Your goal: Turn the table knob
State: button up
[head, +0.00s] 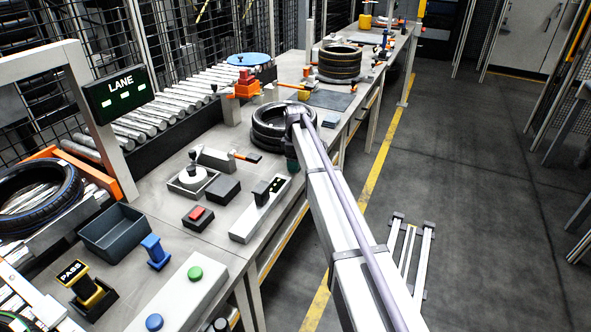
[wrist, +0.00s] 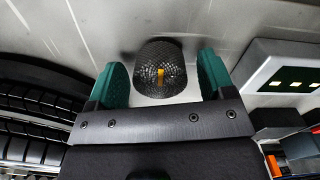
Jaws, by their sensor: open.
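The knob (wrist: 160,72) is dark and knurled, with a yellow mark on its face, and shows in the wrist view against a pale grey surface. My gripper (wrist: 163,76) is open, with one green finger on each side of the knob. A narrow gap shows between the knob and each finger, and nothing is held. In the head view my gripper (head: 291,155) is beside the tyre stack at the bench edge, mostly hidden by my arm. I cannot make out the knurled knob in that view.
Stacked tyres (wrist: 40,110) are close on the left in the wrist view; the stack is also in the head view (head: 268,132). A pale box with lit panels (wrist: 285,78) is on the right. A hammer (head: 245,156) lies on the bench (head: 218,230).

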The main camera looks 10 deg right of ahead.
jog(key=shift+r, duration=0.15)
jog(key=c, duration=0.9)
jog(key=shift+m, duration=0.4)
jog(key=m, duration=0.3)
jog(key=shift+m, duration=0.3)
jog(key=m, duration=0.4)
jog(key=shift+m, duration=0.3)
jog(key=m, duration=0.8)
jog(key=shift+m, duration=0.3)
